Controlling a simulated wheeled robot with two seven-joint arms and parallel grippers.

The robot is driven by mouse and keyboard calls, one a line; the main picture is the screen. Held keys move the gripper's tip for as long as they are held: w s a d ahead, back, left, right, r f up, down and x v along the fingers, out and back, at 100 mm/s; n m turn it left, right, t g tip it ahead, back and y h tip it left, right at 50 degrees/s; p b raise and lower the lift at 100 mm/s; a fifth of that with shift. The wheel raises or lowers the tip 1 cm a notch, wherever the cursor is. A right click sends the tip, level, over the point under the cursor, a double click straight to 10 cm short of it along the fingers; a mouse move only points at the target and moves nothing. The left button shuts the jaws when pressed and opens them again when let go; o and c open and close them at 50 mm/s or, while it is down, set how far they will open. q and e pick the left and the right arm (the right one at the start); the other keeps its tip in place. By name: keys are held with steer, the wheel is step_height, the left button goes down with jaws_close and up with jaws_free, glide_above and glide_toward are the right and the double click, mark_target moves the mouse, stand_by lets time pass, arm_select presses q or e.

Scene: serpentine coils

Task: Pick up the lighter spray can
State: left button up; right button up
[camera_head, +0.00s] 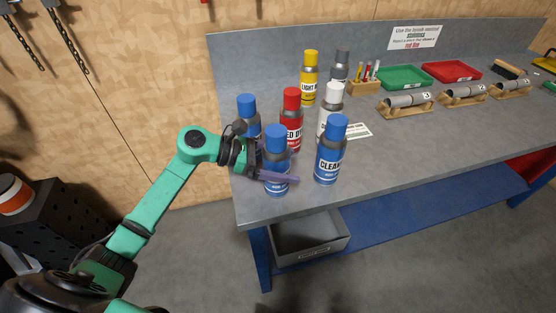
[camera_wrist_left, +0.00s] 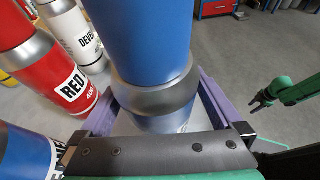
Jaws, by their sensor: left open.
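My left gripper (camera_head: 274,168) is open, with its purple fingers on either side of a blue spray can (camera_head: 276,150) near the table's front left. In the left wrist view this can (camera_wrist_left: 140,40) stands upright between the fingers; contact is not clear. A second blue can labelled CLEAN (camera_head: 331,155) stands to its right, and another blue can (camera_head: 247,112) stands behind, partly hidden by the gripper. Which can is lighter does not show. My right gripper (camera_wrist_left: 262,98) shows small in the left wrist view, off to the side and away from the cans.
Close by stand a red can (camera_head: 291,115), a white-capped can (camera_head: 331,98), a yellow can (camera_head: 309,80) and a dark grey can (camera_head: 342,65). Green (camera_head: 403,77) and red (camera_head: 452,71) trays and cylinders on wooden stands lie farther right. The front right tabletop is clear.

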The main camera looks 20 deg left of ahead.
arm_select(q)
steer(key=shift+w+d+f, duration=0.15)
steer(key=shift+d, duration=0.2)
steer(key=shift+w+a+f, duration=0.1)
steer(key=shift+f, duration=0.1)
steer(key=c, duration=1.3)
arm_select(e)
steer(key=shift+s+a+r, duration=0.1)
steer(key=shift+a+r, duration=0.1)
steer(key=shift+a, duration=0.4)
arm_select(q)
steer(key=shift+r, duration=0.15)
